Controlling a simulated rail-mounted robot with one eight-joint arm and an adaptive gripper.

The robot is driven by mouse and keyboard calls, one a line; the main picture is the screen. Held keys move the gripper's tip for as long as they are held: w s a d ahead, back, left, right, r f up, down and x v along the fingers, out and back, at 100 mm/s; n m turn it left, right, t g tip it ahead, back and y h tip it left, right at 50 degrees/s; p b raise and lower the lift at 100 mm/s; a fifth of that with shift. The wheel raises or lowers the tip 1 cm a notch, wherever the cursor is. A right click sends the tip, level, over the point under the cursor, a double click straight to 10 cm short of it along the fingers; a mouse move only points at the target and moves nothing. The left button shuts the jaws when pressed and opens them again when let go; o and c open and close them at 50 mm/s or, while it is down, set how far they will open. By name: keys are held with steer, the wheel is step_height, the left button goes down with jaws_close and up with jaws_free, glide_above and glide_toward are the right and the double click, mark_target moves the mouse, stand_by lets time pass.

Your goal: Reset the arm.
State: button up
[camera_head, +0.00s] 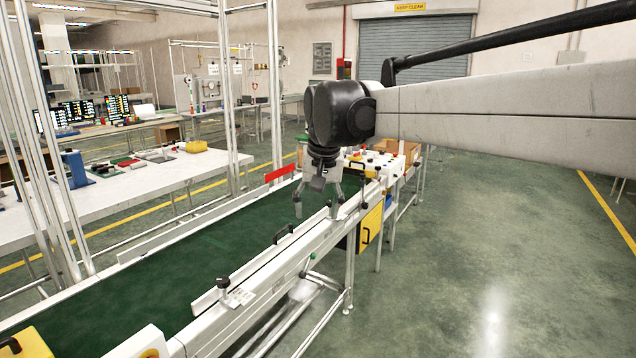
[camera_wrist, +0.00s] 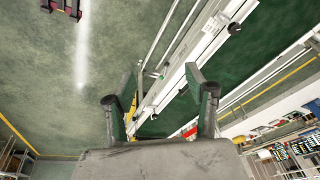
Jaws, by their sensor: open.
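My gripper (camera_head: 318,205) hangs from the end of my arm (camera_head: 500,108), pointing down over the near rail of the conveyor (camera_head: 215,255). Its two fingers are spread apart with nothing between them. In the wrist view my gripper (camera_wrist: 160,90) is also open and empty, with the conveyor's white rail (camera_wrist: 180,85) below it. My arm reaches in from the right edge of the head view, well above the floor.
The green belt runs from front left to back. A white workbench (camera_head: 120,195) with tools stands left, beyond metal posts (camera_head: 275,90). A yellow panel (camera_head: 371,225) is on the conveyor's side. Open floor (camera_head: 500,260) lies right. A shutter door (camera_head: 415,55) is behind.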

steer(key=s+d+f+t, duration=0.2)
steer(key=s+d, duration=1)
steer(key=s, duration=0.3)
steer(key=s+d+f+t, duration=0.1)
steer(key=s+d+f, duration=0.3)
steer(key=s, duration=0.3)
steer(key=s+d+f+t+h, duration=0.1)
steer(key=s+d+f, duration=0.3)
steer(key=s+f, duration=0.2)
steer(key=shift+s+f+m, duration=0.3)
steer(key=shift+s+m, duration=0.1)
steer(key=shift+s, duration=0.85)
steer(key=shift+d+r, duration=0.1)
